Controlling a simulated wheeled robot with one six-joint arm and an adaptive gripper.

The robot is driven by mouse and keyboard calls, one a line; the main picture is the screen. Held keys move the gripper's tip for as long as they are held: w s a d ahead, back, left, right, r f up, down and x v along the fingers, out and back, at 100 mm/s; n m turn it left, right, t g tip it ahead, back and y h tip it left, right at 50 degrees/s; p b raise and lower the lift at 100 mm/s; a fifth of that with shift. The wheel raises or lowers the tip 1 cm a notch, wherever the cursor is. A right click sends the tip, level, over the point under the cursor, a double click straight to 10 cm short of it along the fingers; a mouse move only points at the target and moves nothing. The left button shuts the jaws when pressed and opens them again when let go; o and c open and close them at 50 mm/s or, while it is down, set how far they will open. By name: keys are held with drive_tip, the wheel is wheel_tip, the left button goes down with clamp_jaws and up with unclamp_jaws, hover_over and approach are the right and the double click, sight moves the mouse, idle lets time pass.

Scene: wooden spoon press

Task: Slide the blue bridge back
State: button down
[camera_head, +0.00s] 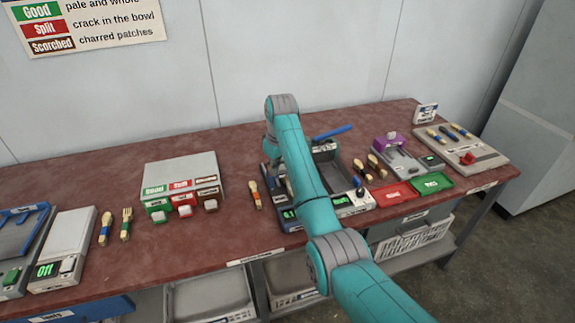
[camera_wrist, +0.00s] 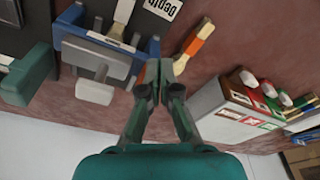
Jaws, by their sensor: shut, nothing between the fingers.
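My arm covers much of the station. In the wrist view the blue bridge (camera_wrist: 85,48) spans the dark bed at upper left, with a grey T-shaped piece (camera_wrist: 95,92) beside it. My gripper (camera_wrist: 160,66) is shut and empty, close to the bridge's right end. I cannot tell whether they touch. In the head view my gripper is hidden behind the arm.
An orange-banded wooden spoon (camera_wrist: 192,45) lies right of the gripper in the wrist view. A grey box with coloured labels (camera_head: 180,168) stands left of the station. Red (camera_head: 393,193) and green (camera_head: 431,183) trays lie to its right.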

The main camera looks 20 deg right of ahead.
drive_tip(key=shift+f, duration=0.2)
drive_tip(key=shift+f, duration=0.85)
drive_tip(key=shift+s, duration=0.2)
drive_tip(key=shift+s, duration=0.4)
wheel_tip(320, 180, up, 7)
idle(0.6)
idle(0.4)
